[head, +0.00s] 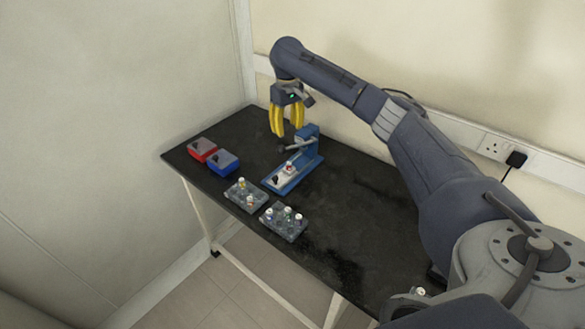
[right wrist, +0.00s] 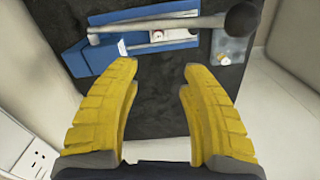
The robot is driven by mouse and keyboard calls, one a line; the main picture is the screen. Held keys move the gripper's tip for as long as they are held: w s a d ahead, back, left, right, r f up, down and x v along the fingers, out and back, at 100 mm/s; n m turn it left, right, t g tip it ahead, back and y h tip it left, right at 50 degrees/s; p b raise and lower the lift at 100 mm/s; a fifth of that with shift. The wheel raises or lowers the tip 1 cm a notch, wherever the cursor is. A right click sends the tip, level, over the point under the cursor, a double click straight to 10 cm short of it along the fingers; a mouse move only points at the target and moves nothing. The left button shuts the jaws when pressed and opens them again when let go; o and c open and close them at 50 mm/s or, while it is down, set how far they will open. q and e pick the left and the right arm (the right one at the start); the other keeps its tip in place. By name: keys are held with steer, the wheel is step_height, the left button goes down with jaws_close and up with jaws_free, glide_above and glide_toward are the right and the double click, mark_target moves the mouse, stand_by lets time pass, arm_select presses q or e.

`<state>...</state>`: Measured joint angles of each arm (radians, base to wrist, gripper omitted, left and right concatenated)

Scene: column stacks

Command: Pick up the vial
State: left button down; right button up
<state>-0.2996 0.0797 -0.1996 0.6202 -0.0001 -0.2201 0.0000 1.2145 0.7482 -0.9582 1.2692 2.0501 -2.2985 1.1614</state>
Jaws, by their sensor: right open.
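A small white vial with a reddish mark (head: 289,170) stands on the base of a blue bench device (head: 283,184). In the right wrist view the vial (right wrist: 157,36) shows beside the device's grey lever, beyond my fingertips. Other vials with coloured caps stand in two grey racks, the left rack (head: 236,196) and the right rack (head: 291,232). My right gripper (head: 288,133) is open, yellow-fingered and empty, above the back part of the device. In the right wrist view nothing is between its fingers (right wrist: 160,68). My left gripper is not in view.
The device's lever ends in a black ball knob (right wrist: 242,19). A red box (head: 203,149) and a blue box (head: 222,162) stand at the table's left end. The wall is close behind.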

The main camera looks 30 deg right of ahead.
mark_target(289, 163)
step_height(289, 163, down, 12)
steer(key=shift+s+d, duration=0.1)
steer(key=shift+d, duration=0.05)
steer(key=shift+s+f, duration=0.15)
steer(key=shift+f, duration=2.4)
jaws_close()
